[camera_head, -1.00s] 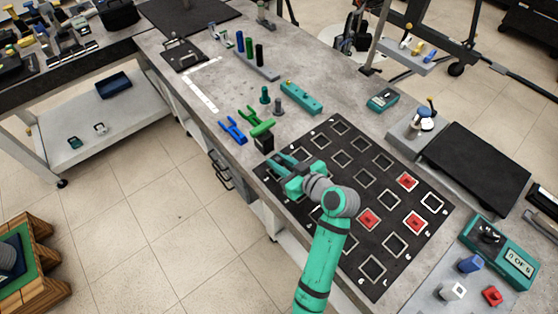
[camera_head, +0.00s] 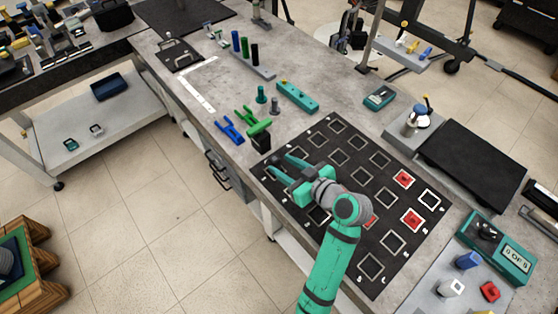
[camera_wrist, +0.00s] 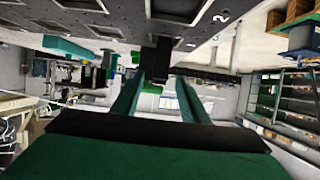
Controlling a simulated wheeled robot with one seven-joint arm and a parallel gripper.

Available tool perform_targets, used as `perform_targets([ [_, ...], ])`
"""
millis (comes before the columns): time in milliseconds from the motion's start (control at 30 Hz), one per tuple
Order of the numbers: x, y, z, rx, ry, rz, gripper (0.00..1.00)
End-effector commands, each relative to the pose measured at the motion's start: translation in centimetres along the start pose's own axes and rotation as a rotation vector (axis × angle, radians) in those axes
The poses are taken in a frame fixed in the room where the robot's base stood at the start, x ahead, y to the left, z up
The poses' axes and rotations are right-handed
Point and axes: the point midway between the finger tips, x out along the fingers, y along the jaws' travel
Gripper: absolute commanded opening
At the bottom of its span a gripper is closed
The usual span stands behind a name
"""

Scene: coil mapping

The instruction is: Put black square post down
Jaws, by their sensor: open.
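Whether the post's base rests on the mat or the bare bench is hard to tell.
The grid mat (camera_head: 341,153) carries outlined squares, some red. A green clip (camera_head: 252,117) and a blue clip (camera_head: 230,130) lie beyond the post. A teal bar (camera_head: 297,96) and small pegs (camera_head: 262,94) are farther back. A scale (camera_head: 470,165) stands right.

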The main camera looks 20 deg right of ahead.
Motion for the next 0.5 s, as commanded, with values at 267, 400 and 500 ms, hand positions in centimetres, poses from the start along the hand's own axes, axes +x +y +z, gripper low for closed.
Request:
perform_targets([
  [267,-5.5,0.2,0.1,0.001,0.000,0.008,0.40],
  [400,-7.1,0.3,0.1,0.003,0.000,0.008,0.40],
  [500,-7.7,0.3,0.1,0.002,-0.001,0.008,0.40],
])
